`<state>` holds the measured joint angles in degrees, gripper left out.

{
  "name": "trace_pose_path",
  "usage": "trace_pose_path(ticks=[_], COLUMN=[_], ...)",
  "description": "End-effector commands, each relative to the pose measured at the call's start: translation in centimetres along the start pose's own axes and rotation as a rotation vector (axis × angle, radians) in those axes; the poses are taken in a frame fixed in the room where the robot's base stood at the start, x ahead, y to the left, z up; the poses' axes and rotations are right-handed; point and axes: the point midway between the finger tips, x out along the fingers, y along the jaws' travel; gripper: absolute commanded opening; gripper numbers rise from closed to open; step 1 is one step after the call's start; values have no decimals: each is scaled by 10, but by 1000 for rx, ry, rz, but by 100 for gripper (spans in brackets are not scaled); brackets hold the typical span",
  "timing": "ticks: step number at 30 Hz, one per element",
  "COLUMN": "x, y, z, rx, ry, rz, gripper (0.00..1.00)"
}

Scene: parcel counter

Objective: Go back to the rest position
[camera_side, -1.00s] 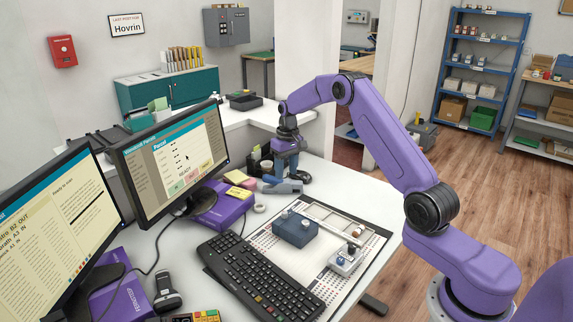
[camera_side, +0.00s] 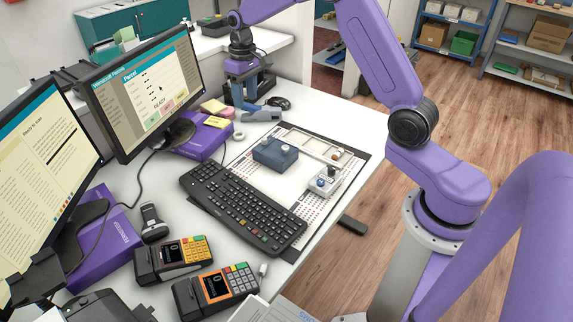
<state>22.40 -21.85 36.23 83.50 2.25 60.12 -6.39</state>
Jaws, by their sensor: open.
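My purple arm reaches from its base at the right over the back of the counter (camera_side: 345,125). Its upper bend is cut off by the top edge. My gripper (camera_side: 248,98) points down at the far end of the counter, left of the arm. Its jaws are apart, and I see nothing held between them. A blue-grey tool-like thing (camera_side: 262,114) lies at the fingertips; I cannot tell whether they touch it.
A blue box (camera_side: 275,153) and a small grey device (camera_side: 326,181) stand on the marked mat (camera_side: 290,196). A keyboard (camera_side: 243,207) lies before it. Monitors (camera_side: 148,82) and card terminals (camera_side: 215,289) fill the left and front.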

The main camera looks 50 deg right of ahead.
Motion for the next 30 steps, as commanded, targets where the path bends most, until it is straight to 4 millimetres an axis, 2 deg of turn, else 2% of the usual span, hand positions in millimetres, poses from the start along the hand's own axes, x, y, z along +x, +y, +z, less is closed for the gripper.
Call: trace_pose_path(ticks=[1,6,11,15,22,30], x=[-8,-24,-36,-44,-50,-49], y=[-19,-72,-112,-138,-162,-159], z=[10,49,96,142,224,320], rx=[-46,-182,-312,-426,-614,-833], ry=[2,1,0,0,1,4], rz=[2,5,8,9,11,11], gripper=[49,49,49,49,49,49])
